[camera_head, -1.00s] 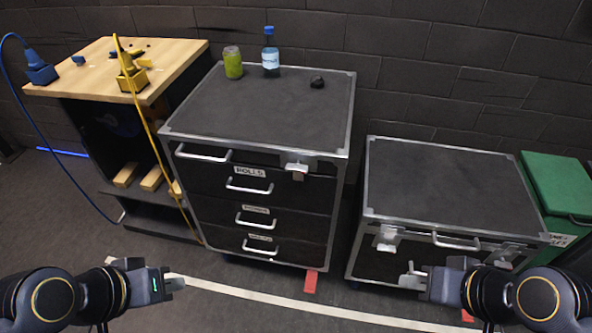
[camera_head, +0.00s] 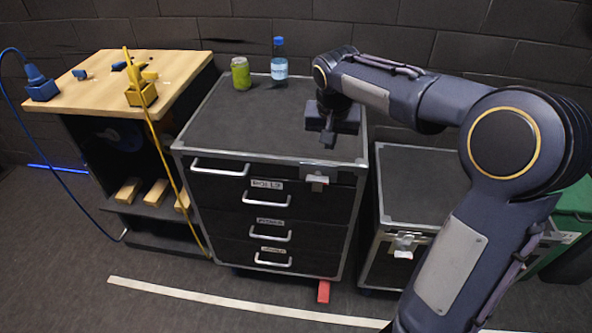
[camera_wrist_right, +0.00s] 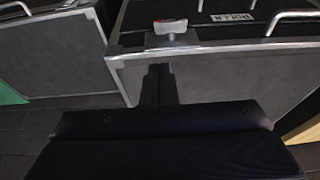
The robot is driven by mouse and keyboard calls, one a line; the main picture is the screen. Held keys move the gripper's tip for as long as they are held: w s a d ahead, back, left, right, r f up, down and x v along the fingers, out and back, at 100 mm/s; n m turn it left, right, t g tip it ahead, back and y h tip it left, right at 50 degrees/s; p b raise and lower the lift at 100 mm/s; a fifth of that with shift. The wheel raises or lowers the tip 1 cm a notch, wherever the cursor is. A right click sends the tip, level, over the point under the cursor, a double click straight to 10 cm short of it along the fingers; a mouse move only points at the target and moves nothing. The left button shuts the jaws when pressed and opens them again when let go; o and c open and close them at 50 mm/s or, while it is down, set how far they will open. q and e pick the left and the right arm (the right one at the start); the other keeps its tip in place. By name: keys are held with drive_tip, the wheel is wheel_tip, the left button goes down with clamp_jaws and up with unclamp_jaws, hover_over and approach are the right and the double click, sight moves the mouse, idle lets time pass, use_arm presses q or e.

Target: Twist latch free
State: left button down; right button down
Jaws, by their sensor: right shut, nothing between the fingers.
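A silver twist latch (camera_head: 316,178) sits at the upper right front edge of the middle drawer case (camera_head: 235,130). It also shows in the right wrist view (camera_wrist_right: 170,28), with its knob standing out from the metal edge. My right gripper (camera_head: 328,142) is over the case top, pointing down, just behind and above the latch and apart from it. Its dark fingers show in the right wrist view (camera_wrist_right: 158,85), shut and empty. A second case (camera_head: 408,175) on the right has a similar latch (camera_head: 405,243). My left gripper is out of view.
A wooden-topped bench (camera_head: 100,85) with blue and yellow cables is at left. A green bin (camera_head: 572,205) is at right, partly behind my arm.

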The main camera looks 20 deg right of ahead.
sight(326, 179)
drive_tip(key=shift+w+a, duration=0.15)
drive_tip(key=shift+w, duration=0.25)
drive_tip(key=x, duration=0.9)
drive_tip(key=s+x, duration=0.1)
drive_tip(key=x, duration=0.4)
drive_tip(key=shift+a+f, duration=0.15)
drive_tip(key=shift+a, duration=0.05)
drive_tip(key=shift+s+d, duration=0.1)
drive_tip(key=shift+s+d+f+b, duration=0.1)
drive_tip(key=shift+f+b, duration=0.05)
drive_tip(key=shift+b, duration=0.45)
